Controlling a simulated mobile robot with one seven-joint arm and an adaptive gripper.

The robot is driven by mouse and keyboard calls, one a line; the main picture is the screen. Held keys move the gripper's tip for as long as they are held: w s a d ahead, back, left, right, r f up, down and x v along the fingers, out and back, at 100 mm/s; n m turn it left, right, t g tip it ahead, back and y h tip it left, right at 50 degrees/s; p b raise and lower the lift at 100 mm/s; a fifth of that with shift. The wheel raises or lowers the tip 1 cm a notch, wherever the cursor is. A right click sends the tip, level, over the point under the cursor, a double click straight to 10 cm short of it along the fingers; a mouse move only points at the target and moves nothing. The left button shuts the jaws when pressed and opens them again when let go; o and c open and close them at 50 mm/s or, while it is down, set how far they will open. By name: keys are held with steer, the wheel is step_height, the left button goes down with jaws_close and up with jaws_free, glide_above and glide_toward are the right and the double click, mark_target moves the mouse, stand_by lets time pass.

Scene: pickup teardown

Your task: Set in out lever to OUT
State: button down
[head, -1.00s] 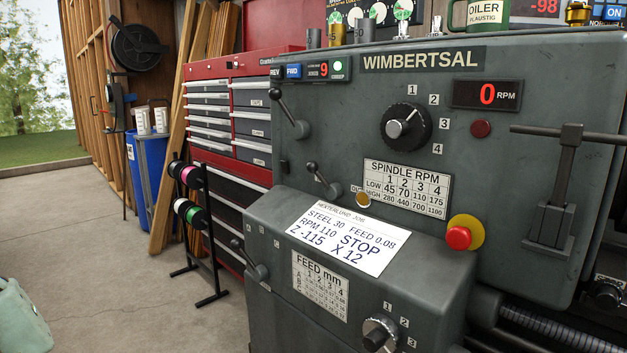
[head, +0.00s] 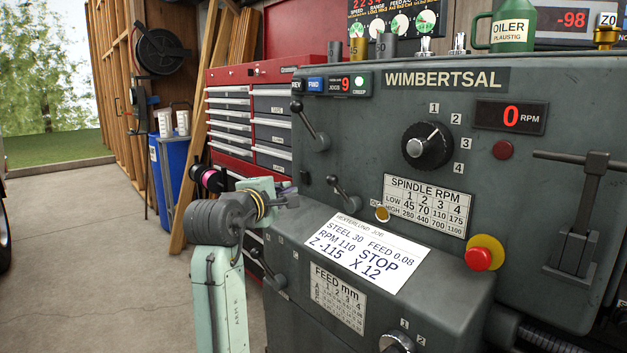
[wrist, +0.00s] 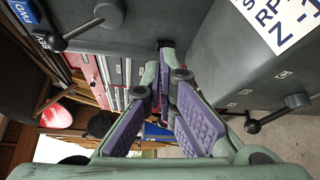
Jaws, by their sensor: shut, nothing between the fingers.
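Three dark ball-ended levers show on the grey lathe front in the head view: an upper lever (head: 312,127), a middle lever (head: 345,194) and a lower lever (head: 268,271). I cannot read an IN or OUT mark, so I cannot tell which is the in out lever. My gripper (head: 290,201) is shut and empty, left of the middle lever and apart from its knob. In the wrist view, my gripper's purple-padded fingers (wrist: 165,75) point at the lathe. The upper lever (wrist: 72,33) shows left of them and the lower lever (wrist: 276,112) right.
A paper job card (head: 368,248) lies on the ledge below the middle lever. A red stop button (head: 479,258) sits to its right. A red tool chest (head: 262,105) stands behind my arm. The floor at left is clear.

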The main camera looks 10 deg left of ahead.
mark_target(343, 194)
steer(key=shift+w, duration=0.1)
steer(key=w+d+p, duration=0.2)
steer(key=w+d, duration=0.2)
steer(key=w, duration=0.4)
steer(key=shift+d+p, duration=0.35)
steer(key=shift+f, duration=0.1)
stand_by(0.5)
steer(key=shift+s+d+r+m+t, duration=0.25)
steer(key=shift+d+r+m+t, duration=0.2)
steer(key=shift+m, duration=0.25)
steer(key=s+d+r+m+t+h+b, duration=0.1)
steer(key=s+d+m+t+h+b, duration=0.2)
steer(key=d+m+b, duration=0.3)
steer(key=shift+s+r+m+b, duration=0.3)
steer(key=shift+s+m, duration=0.4)
steer(key=shift+m, duration=1.2)
